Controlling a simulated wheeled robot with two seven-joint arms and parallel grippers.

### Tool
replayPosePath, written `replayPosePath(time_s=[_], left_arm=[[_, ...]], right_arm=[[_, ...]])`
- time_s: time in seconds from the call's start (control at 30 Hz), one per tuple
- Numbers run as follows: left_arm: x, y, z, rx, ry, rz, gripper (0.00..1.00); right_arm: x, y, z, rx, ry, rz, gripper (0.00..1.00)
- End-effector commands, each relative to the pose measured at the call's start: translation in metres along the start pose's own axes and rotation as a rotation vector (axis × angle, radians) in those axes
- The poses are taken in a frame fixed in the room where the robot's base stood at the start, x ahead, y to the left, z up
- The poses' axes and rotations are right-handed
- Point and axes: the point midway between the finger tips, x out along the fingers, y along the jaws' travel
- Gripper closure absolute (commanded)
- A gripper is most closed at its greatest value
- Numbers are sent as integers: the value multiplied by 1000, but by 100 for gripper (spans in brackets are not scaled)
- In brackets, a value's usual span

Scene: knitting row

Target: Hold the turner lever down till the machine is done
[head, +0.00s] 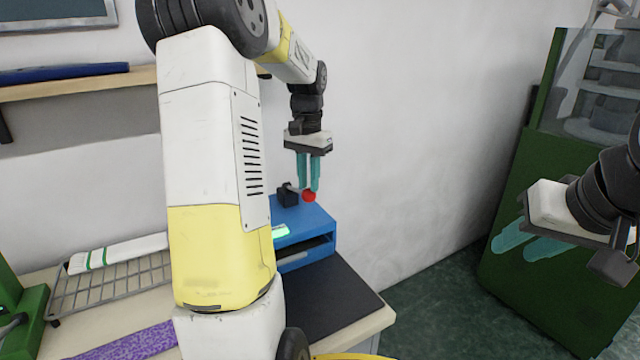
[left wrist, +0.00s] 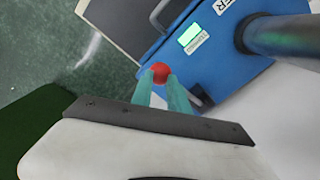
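The blue turner machine (head: 318,222) stands on the table against the wall; a lit green screen (head: 281,231) is on it. In the left wrist view the machine (left wrist: 225,70) shows the same screen (left wrist: 189,34) and part of a label. The turner lever's red knob (head: 309,197) is between the teal fingertips of my left gripper (head: 309,186), which points down from above. The knob also shows in the left wrist view (left wrist: 160,71), with a finger on each side. The lever's rod is mostly hidden. My right gripper (head: 513,250) is open and empty, far right.
A dark mat (head: 335,298) lies in front of the machine. A wire rack (head: 108,288) with a white, green-striped piece (head: 120,252) and a purple knit (head: 130,345) are at left. A wall shelf (head: 80,85) hangs above. A green cabinet (head: 520,285) stands at right.

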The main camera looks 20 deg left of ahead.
Motion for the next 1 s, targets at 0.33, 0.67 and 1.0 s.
replayPosePath(time_s=[0.33, 0.67, 1.0], left_arm=[[-29, 0, 0, 1, 2, 1, 80], [-55, 0, 0, 0, 2, 0, 80], [-82, 0, 0, 1, 1, 0, 80]], right_arm=[[0, 0, 0, 0, 0, 0, 66], [0, 0, 0, 0, 0, 0, 66], [0, 0, 0, 0, 0, 0, 66]])
